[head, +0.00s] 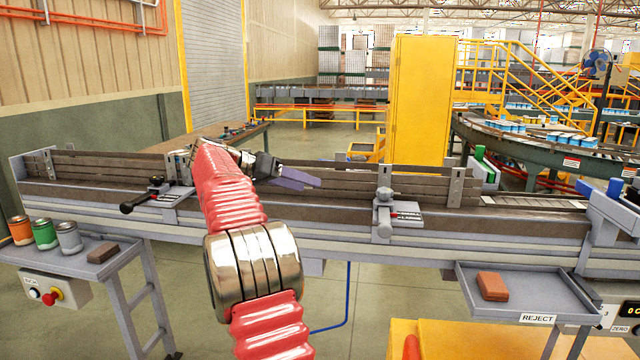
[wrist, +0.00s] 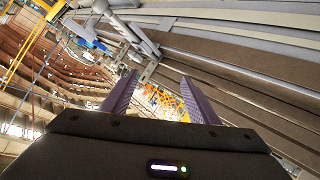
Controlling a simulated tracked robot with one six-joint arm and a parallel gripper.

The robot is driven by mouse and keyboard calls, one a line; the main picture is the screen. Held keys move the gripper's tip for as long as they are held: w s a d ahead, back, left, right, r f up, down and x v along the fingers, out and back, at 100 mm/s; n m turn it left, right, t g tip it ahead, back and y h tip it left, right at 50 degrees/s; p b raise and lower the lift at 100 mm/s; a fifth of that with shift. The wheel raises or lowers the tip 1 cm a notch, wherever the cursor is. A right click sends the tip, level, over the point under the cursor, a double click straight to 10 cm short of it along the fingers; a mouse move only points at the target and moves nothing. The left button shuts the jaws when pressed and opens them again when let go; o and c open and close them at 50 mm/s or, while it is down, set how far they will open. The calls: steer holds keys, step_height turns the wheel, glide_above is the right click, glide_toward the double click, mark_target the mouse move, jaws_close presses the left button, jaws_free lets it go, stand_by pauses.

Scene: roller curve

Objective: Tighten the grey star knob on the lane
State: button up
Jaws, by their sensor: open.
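The grey star knob (head: 385,194) sits on a small clamp bracket on the front side of the lane (head: 300,206), right of centre in the head view. A grey cylinder and a red-marked plate (head: 407,216) are beside it. My gripper (head: 298,180) is over the lane, left of the knob and apart from it, with its purple fingers pointing right. In the wrist view my gripper (wrist: 158,96) has its two fingers spread with nothing between them. Grey fittings (wrist: 142,42) show beyond the fingers there; I cannot tell whether the knob is among them.
A black-handled lever (head: 140,201) is on the lane at left. Side rails (head: 330,178) run along the lane. A shelf (head: 75,258) with several cans is at front left. A reject tray (head: 525,307) with an orange block (head: 492,286) is at front right. A yellow cabinet (head: 418,100) stands behind.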

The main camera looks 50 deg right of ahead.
steer(key=s+a+f+n+t+y, duration=0.25)
steer(key=a+n+t, duration=0.2)
steer(key=a, duration=0.95)
steer(key=s+a+f+n+t+y, duration=0.25)
steer(key=a+n, duration=0.35)
steer(key=a, duration=0.9)
steer(key=s+a+f+n+t+y, duration=0.1)
steer(key=s+a+f+n+y, duration=0.1)
steer(key=s+a+f, duration=0.2)
steer(key=s+a+f+n+t+y, duration=0.2)
steer(key=s+a, duration=0.4)
steer(key=a, duration=0.5)
steer(key=s+a+f+n+t+y, duration=0.1)
steer(key=s+a+f+n+y, duration=0.1)
steer(key=s+a+f, duration=0.4)
steer(key=shift+a+f+n+y, duration=0.4)
steer(key=shift+a+f+n, duration=0.15)
steer(key=shift+a+n, duration=0.15)
steer(key=shift+c, duration=0.6)
